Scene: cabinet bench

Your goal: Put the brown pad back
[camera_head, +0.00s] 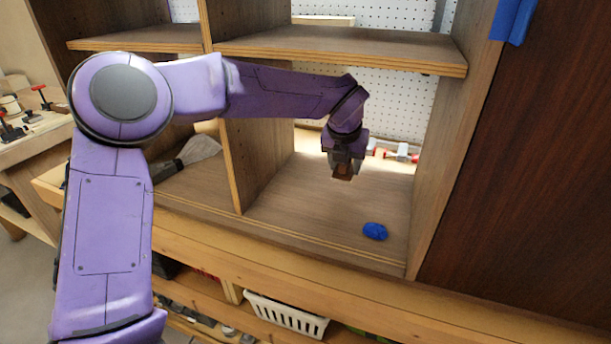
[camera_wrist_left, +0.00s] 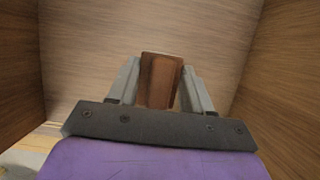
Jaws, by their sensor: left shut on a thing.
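The brown pad (camera_head: 343,172) is a small brown block between the fingers of my left gripper (camera_head: 344,166). The gripper points down inside the lower right compartment of the cabinet and is shut on the pad, above the compartment floor (camera_head: 300,200). In the left wrist view the pad (camera_wrist_left: 160,80) sits between the two grey fingers (camera_wrist_left: 158,85), with the wooden floor behind it. I cannot tell the exact gap between pad and floor. My right gripper is in neither view.
A blue object (camera_head: 375,231) lies on the compartment floor near its front edge. Red and grey clamps (camera_head: 400,154) lie at the back. A scraper (camera_head: 190,155) is in the left compartment. A shelf (camera_head: 340,48) is above, and a white basket (camera_head: 287,315) sits below.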

